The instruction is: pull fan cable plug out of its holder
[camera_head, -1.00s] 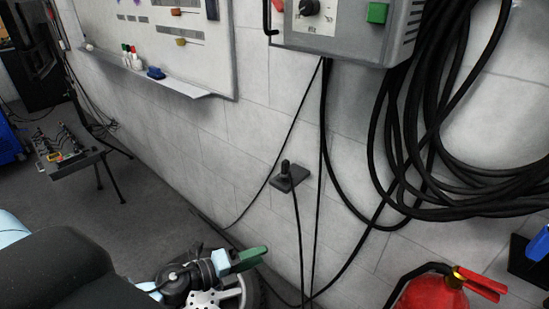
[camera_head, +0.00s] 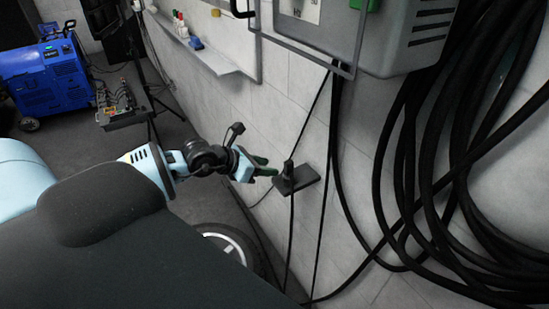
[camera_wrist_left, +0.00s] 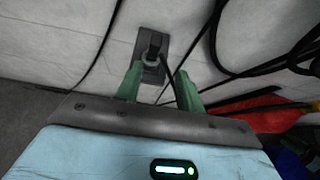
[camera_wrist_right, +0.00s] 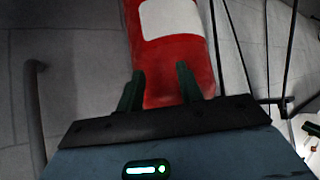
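The black fan cable plug (camera_head: 289,171) sits upright in its dark holder (camera_head: 308,180), a small plate on the white block wall. A cable hangs below it. The plug (camera_wrist_left: 154,46) and holder (camera_wrist_left: 143,66) also show in the left wrist view, straight ahead. My left gripper (camera_head: 270,167) is just left of the plug in the head view. In the left wrist view its green fingers (camera_wrist_left: 159,67) are apart with nothing gripped, the plug's upper part showing beyond the tips. My right gripper (camera_wrist_right: 160,69) is open and empty, facing a red fire extinguisher; it is not in the head view.
A grey control box (camera_head: 400,40) is on the wall above the holder. Thick black cable coils (camera_head: 455,150) hang to the right. A wheel (camera_head: 230,243) stands below my left arm. The red extinguisher (camera_wrist_right: 172,55) is close to my right gripper.

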